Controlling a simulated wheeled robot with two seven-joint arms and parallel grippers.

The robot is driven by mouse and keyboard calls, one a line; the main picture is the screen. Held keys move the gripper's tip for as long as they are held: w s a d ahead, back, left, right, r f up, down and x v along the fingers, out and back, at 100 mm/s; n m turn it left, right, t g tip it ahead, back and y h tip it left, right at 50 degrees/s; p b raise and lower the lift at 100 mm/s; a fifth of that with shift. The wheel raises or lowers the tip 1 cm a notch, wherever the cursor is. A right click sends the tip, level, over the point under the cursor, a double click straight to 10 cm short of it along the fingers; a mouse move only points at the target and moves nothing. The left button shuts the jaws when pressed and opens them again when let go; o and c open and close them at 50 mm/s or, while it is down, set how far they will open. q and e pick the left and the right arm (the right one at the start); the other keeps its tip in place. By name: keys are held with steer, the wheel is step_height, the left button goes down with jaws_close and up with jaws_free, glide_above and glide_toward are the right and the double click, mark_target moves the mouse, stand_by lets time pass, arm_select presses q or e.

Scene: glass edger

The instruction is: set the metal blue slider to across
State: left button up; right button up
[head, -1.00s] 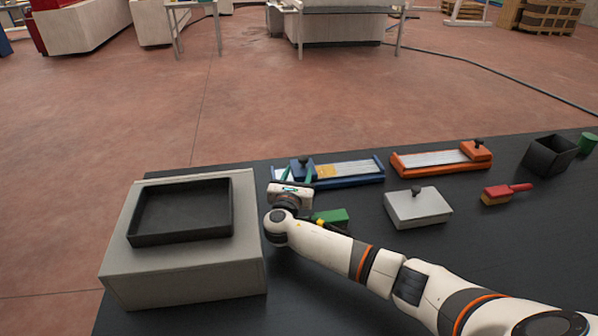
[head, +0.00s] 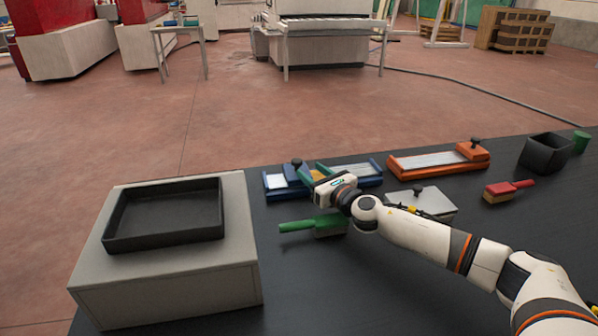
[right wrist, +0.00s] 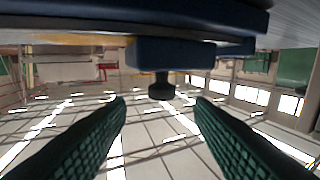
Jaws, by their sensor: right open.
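The blue slider is a blue rail (head: 370,176) on the dark table, with a pale metal strip. Its blue carriage (head: 294,181), topped by a black knob, sits left of the rail's middle. My right gripper (head: 311,172) is open and empty, its green fingers just right of the carriage and over the rail. In the right wrist view the blue carriage (right wrist: 172,53) and its black knob (right wrist: 162,86) appear upside down, ahead of and between the open fingers (right wrist: 160,112). Contact is not visible. My gripper hides part of the rail. My left gripper is out of view.
A grey box with a black tray (head: 112,232) stands at the left. A green-handled brush (head: 297,226) lies below my gripper. A grey block with a knob (head: 440,205) is partly behind my arm. An orange slider (head: 405,170), red brush (head: 500,190) and black bin (head: 540,158) are rightward.

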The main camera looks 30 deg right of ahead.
mark_target(300, 164)
steer(key=shift+w, duration=0.1)
steer(key=w, duration=0.4)
steer(key=w+a, duration=0.1)
steer(key=w, duration=0.2)
